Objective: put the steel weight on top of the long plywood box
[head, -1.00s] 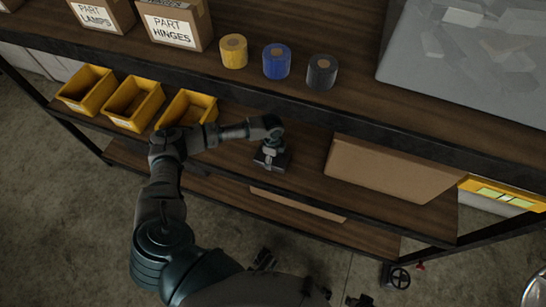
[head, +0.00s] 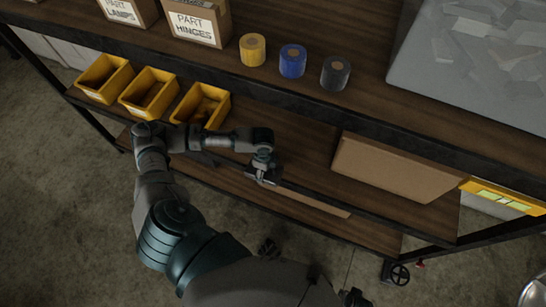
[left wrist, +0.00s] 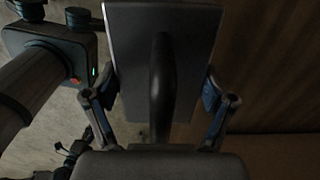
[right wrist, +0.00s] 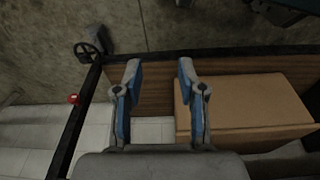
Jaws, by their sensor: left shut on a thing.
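The steel weight (head: 264,178), a dark block with a bar handle, is at the front edge of the middle shelf in the head view. My left gripper (left wrist: 160,90) is shut on it; in the left wrist view the weight (left wrist: 184,35) lies between the fingers, its handle facing the camera. Whether it touches the shelf edge is unclear. A tan box (head: 390,168), likely the long plywood box, lies on the middle shelf to the right; it also shows in the right wrist view (right wrist: 245,105). My right gripper (right wrist: 160,78) is open and empty, apart from that box.
Yellow bins (head: 148,92) stand on the middle shelf at left. Tape rolls (head: 293,62), labelled cartons (head: 196,22) and a grey case (head: 470,55) stand on the top shelf, which overhangs. A long tan piece (head: 305,203) lies on the lower shelf.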

